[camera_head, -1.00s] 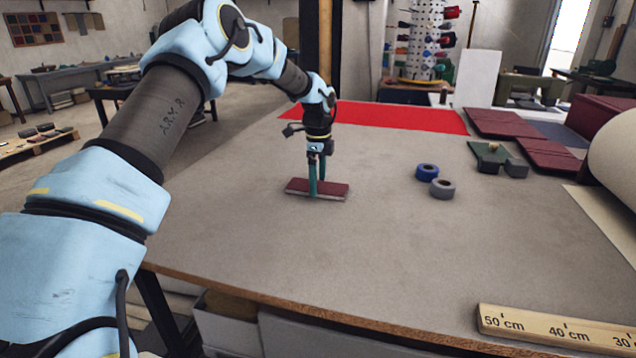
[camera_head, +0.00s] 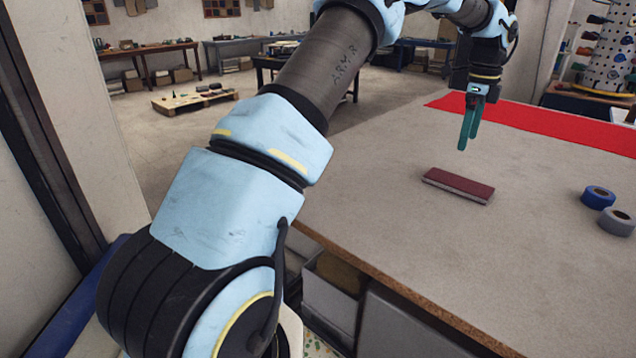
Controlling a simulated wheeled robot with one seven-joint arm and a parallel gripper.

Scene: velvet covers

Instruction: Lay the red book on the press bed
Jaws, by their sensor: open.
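The dark red book (camera_head: 458,186) lies flat on the grey tabletop, with its pale page edge facing me. My gripper (camera_head: 468,141) points down above the book, apart from it. Its teal fingers are empty and open, though seen nearly side-on. I cannot make out a press bed in this view.
The large table (camera_head: 410,225) has bare room around the book. A blue tape roll (camera_head: 598,197) and a grey tape roll (camera_head: 615,222) sit to the right. A bright red cloth (camera_head: 540,122) lies along the far edge. The floor at left holds a pallet (camera_head: 195,98).

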